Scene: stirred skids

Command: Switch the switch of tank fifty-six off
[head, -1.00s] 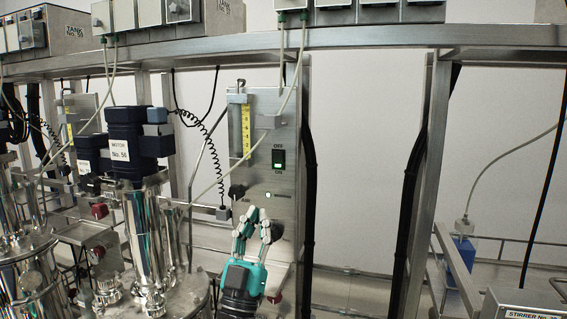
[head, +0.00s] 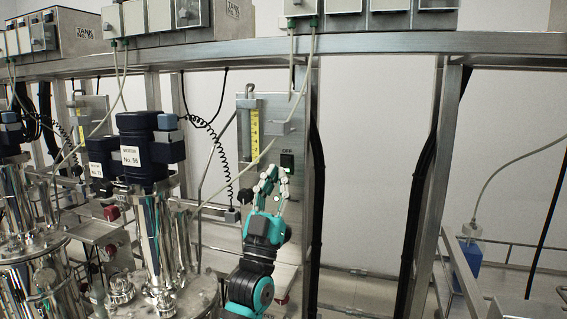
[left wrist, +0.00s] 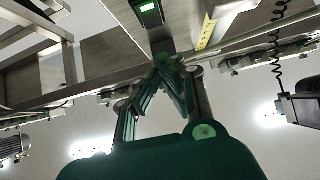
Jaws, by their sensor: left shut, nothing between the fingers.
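The steel panel (head: 251,98) of the tank with Motor No. 56 (head: 143,152) carries a yellow scale and a black switch (head: 287,160) under the word OFF. My left gripper (head: 272,171) is raised in front of the panel, its fingertips just below and left of the switch. It covers the lower part of the switch in the head view. In the left wrist view the green-lit switch (left wrist: 150,9) shows beyond the fingertips of the left gripper (left wrist: 167,60). The fingers are closed together and empty. I cannot tell whether they touch the switch or panel. My right gripper is out of view.
A steel shelf beam (head: 350,53) with control boxes runs above. A thin hose (head: 240,165) and a black coiled cable (head: 218,150) hang beside the panel. The polished tank (head: 155,235) stands left of my arm. A blue bottle (head: 471,250) stands at the right.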

